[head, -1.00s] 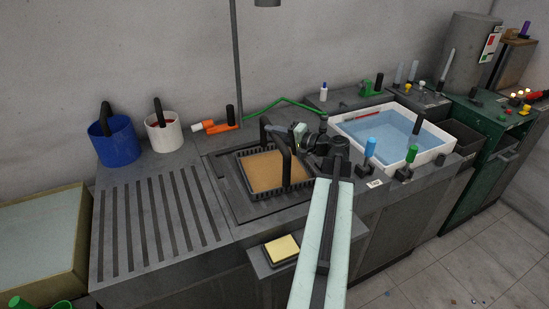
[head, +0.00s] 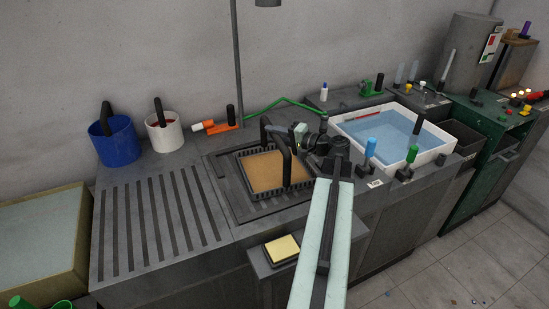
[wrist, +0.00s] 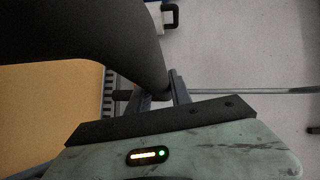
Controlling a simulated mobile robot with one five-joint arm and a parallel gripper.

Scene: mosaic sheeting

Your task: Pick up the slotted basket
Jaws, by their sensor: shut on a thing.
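In the wrist view my gripper (wrist: 160,90) is shut on this thick dark handle (wrist: 140,50). The handle hides part of the fingertips. I cannot tell whether the basket is clear of the recess floor.
A blue bucket (head: 115,142) and a white bucket (head: 165,135) stand back left. A tall pipe (head: 237,70) rises behind. The ribbed drainboard (head: 150,262) is clear.

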